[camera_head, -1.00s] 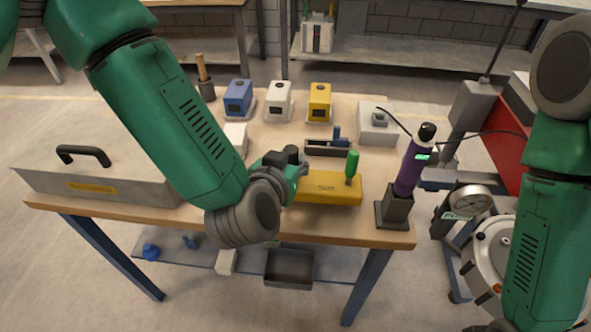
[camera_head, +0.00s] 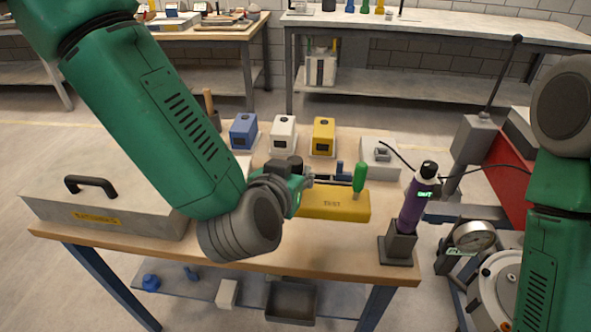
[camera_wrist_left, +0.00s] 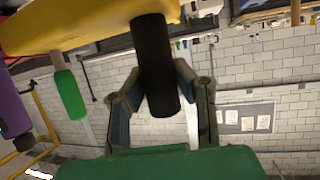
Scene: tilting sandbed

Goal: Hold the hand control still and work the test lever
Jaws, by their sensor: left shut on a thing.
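A yellow box marked TEST (camera_head: 333,205) lies near the front edge of the wooden table. A lever with a green grip (camera_head: 360,177) stands upright at its right end; the green grip also shows in the left wrist view (camera_wrist_left: 70,95). My left gripper (camera_head: 300,182) is at the box's left end. In the left wrist view, its fingers (camera_wrist_left: 160,95) are shut around a black cylindrical handle (camera_wrist_left: 156,65), which meets the yellow box. A purple device (camera_head: 411,208) with a lit green display stands upright in a dark holder to the right. My right gripper is out of view.
A grey case (camera_head: 100,205) lies at the table's left. Blue (camera_head: 244,131), white (camera_head: 284,133) and yellow (camera_head: 323,136) blocks stand behind. A gauge (camera_head: 474,236) and red equipment stand beyond the table's right side.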

